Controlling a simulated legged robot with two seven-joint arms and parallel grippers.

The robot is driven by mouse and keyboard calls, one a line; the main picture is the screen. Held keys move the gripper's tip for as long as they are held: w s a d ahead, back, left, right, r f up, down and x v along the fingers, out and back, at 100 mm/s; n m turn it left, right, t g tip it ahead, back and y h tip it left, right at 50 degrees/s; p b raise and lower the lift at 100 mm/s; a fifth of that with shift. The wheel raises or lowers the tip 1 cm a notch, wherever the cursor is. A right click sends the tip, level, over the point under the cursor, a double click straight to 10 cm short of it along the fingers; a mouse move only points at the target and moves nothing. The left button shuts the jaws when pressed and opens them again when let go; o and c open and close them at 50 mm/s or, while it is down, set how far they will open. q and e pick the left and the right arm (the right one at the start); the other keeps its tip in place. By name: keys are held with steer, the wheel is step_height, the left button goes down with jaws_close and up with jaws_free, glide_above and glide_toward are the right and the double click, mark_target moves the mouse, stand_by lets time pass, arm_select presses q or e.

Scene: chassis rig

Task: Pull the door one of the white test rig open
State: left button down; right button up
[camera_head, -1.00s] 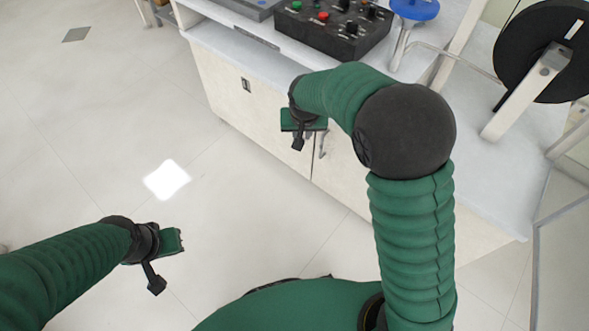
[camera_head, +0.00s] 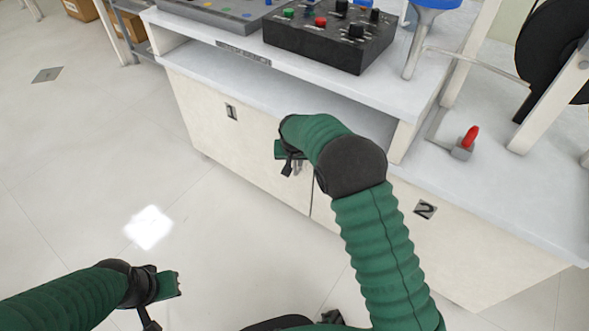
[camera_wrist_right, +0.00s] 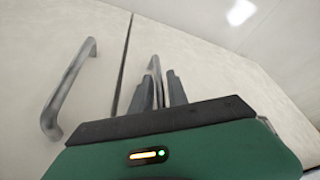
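The white test rig (camera_head: 187,97) stands ahead, with door one (camera_head: 222,140) marked "1" at left and door two (camera_head: 458,233) marked "2" at right. Both appear closed, with a narrow seam between them in the right wrist view. My right gripper (camera_head: 288,163) is at the handles. In the right wrist view its fingers (camera_wrist_right: 160,92) stand close together on either side of one grey handle (camera_wrist_right: 155,68), seemingly door one's. Whether they press on it cannot be told. The other handle (camera_wrist_right: 68,90) is left of the fingers, apart. My left gripper (camera_head: 166,286) hangs over the floor, away from the rig.
A black control box (camera_head: 328,40) with knobs and buttons sits on the rig's top. A red-handled part (camera_head: 466,142) and a black reel (camera_head: 558,60) are at right. Cardboard boxes are at the far upper left. The floor (camera_head: 90,190) left of the rig is clear.

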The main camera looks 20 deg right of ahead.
steer(key=shift+x, duration=0.8)
steer(key=shift+d, duration=0.15)
steer(key=shift+r, duration=0.1)
steer(key=shift+c, duration=0.3)
jaws_close()
